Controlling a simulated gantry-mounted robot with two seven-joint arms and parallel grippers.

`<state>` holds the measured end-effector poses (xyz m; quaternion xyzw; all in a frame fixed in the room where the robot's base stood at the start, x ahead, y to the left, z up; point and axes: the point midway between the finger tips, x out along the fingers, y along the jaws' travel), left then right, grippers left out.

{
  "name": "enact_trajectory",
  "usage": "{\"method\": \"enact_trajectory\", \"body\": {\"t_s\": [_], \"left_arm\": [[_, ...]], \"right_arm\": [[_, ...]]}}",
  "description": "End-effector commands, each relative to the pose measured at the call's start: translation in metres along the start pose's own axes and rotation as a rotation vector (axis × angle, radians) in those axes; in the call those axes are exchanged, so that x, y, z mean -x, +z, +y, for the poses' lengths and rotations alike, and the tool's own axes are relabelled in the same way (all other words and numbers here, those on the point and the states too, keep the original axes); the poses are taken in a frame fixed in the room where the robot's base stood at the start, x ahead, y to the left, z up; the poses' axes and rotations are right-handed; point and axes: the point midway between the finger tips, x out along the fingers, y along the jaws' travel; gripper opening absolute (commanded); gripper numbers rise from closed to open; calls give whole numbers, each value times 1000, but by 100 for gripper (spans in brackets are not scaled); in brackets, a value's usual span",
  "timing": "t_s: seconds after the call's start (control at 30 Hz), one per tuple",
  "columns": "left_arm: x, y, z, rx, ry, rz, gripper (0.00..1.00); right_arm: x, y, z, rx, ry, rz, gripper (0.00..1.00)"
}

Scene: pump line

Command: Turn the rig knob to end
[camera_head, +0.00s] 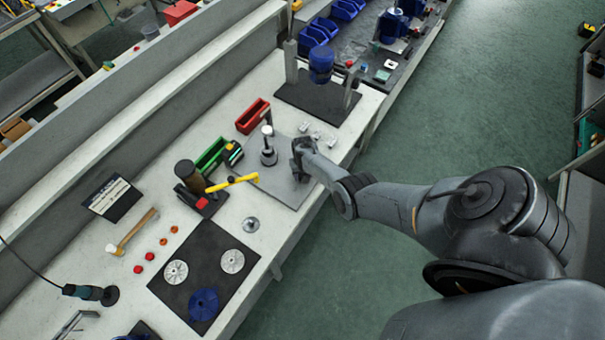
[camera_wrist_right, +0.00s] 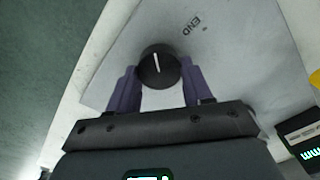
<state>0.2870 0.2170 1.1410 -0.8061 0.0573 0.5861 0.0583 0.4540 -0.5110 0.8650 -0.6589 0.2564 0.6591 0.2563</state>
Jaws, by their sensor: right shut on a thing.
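The rig knob (camera_wrist_right: 158,66) is a round black knob with a white pointer line, standing on a light grey plate (camera_wrist_right: 112,75). Its line points nearly straight up in the right wrist view, while the "END" marking (camera_wrist_right: 190,25) is printed to the upper right of the knob. My right gripper (camera_wrist_right: 160,84) is shut on the knob, with one purple finger on each side. In the head view, my right gripper (camera_head: 301,172) is at the right edge of the rig's grey plate (camera_head: 272,186) and hides the knob. My left gripper is not in view.
A post with a white top (camera_head: 268,147) stands on the plate, left of my gripper. A yellow-handled tool (camera_head: 232,183), a red bin (camera_head: 253,116) and a green bin (camera_head: 212,155) are farther left. A dark stand with a blue part (camera_head: 321,62) is behind.

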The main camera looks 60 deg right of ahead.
Motion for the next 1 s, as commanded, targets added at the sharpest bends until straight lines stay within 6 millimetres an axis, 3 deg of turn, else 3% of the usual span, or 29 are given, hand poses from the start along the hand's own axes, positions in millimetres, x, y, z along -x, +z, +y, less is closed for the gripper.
{"method": "enact_trajectory", "body": {"t_s": [0.6,1.0], "left_arm": [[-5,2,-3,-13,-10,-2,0],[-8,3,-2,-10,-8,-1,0]], "right_arm": [[-1,1,1,-577,-1,0,19],[-1,1,2,-825,-1,1,19]]}}
